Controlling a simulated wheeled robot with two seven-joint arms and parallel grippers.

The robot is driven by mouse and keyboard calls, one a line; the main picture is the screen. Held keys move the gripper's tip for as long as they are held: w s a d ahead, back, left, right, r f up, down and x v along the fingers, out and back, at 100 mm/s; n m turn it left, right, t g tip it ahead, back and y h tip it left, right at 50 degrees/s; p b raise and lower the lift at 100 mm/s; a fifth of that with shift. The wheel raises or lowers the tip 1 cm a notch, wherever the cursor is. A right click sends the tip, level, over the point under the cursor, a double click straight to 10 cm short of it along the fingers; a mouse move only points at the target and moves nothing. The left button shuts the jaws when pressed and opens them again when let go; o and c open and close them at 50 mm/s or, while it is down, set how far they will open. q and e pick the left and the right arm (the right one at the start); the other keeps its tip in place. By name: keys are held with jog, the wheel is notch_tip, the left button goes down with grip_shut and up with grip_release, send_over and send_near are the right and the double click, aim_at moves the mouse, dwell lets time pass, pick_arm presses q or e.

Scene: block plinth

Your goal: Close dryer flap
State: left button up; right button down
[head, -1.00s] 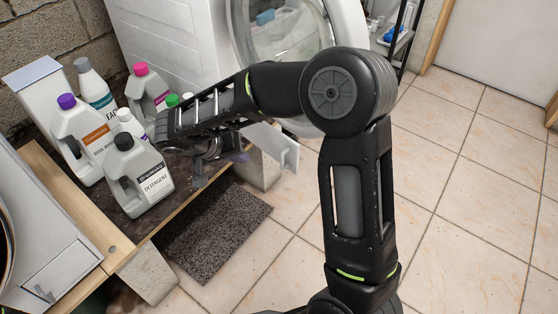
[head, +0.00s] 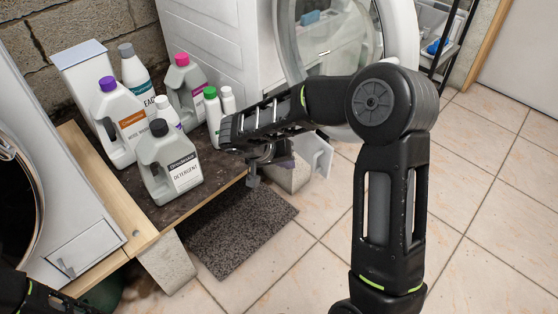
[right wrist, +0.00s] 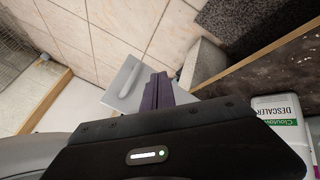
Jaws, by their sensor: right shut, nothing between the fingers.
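The dryer flap (head: 319,157) is a small white panel with a raised grip. It stands open, sticking out low at the front of the right white machine (head: 212,45). It also shows in the right wrist view (right wrist: 122,82), just past my fingertips. My right gripper (head: 284,162) is shut and empty, beside the flap's inner side; in the right wrist view its dark purple fingers (right wrist: 157,92) overlap the flap's edge. I cannot tell whether they touch it. The flap's hinge side is hidden by the arm and gripper. My left gripper is out of view.
Several detergent bottles (head: 172,165) crowd the plinth top beside my right forearm. The machine's round door (head: 402,30) hangs open above. A dark mat (head: 240,230) lies below. A left machine (head: 75,205) stands at the near left. Tiled floor at right is clear.

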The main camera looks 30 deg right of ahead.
aim_at(314, 159)
jog(key=shift+s+d+f+b, duration=0.1)
jog(key=shift+s+d+f, duration=0.15)
jog(key=shift+d, duration=0.5)
jog(key=shift+s+d+f+b, duration=0.1)
jog(key=shift+s+d+f, duration=0.1)
jog(key=shift+d, duration=0.55)
jog(key=shift+s+d+f+b, duration=0.1)
jog(key=shift+s+d+f, duration=0.15)
jog(key=shift+d, duration=0.5)
jog(key=d+b, duration=0.1)
jog(key=d, duration=0.2)
jog(key=shift+f, duration=0.1)
jog(key=shift+d+b, duration=0.3)
jog(key=shift+a, duration=0.1)
